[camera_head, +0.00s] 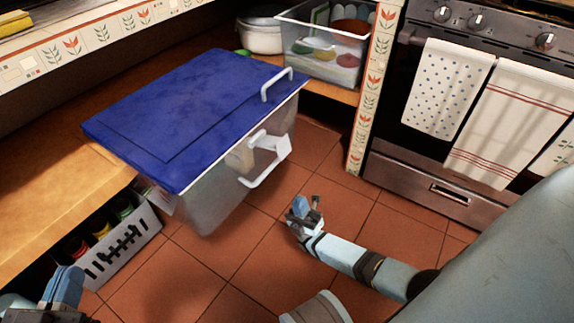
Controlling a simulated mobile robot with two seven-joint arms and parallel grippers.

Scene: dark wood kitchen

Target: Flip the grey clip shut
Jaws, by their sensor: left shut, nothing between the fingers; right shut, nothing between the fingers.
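A translucent box (215,210) with a blue lid (195,105) stands at the left centre, the lid lying flat on top. A light grey clip (270,158) sticks out from the box's right side, below the lid's edge, swung away from the wall. A grey loop handle (277,84) stands on the lid's far right edge. My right gripper (303,208) is shut and empty over the floor, right of and below the clip and apart from it. My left gripper (62,296) is shut and empty at the lower left corner, away from the box.
A white basket (125,252) of bottles stands under the wooden shelf (35,200) at left. A clear bin (322,58) and a white pot (259,36) sit at the back. An oven (425,160) with towels stands at right. Tiled floor (345,215) between is free.

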